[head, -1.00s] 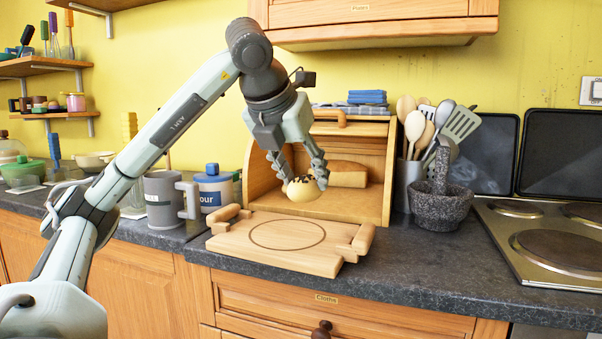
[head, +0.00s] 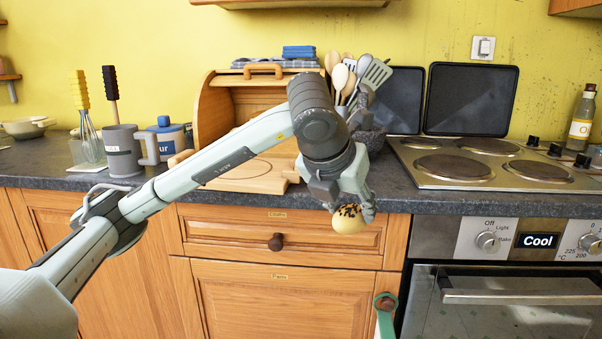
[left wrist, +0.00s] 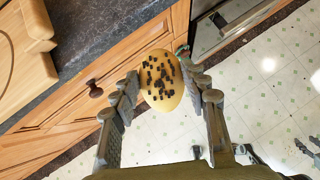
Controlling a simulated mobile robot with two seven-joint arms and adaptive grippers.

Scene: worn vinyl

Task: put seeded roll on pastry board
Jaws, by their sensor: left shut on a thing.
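My left gripper (head: 352,208) is shut on the seeded roll (head: 348,220), a pale yellow bun with dark seeds on top. The gripper holds it in front of the counter, out over the drawer fronts. In the left wrist view the roll (left wrist: 161,80) sits between the fingertips, with the floor below it. The wooden pastry board (head: 250,180) lies on the counter at the left, partly hidden behind my left arm. A corner of the board (left wrist: 22,55) shows at the upper left of the left wrist view.
A bread bin (head: 215,115) stands behind the board. A grey mug (head: 122,152) is left of it. The hob (head: 480,165) and oven (head: 510,290) are at the right. The counter edge and drawer knob (head: 276,242) are close to the arm.

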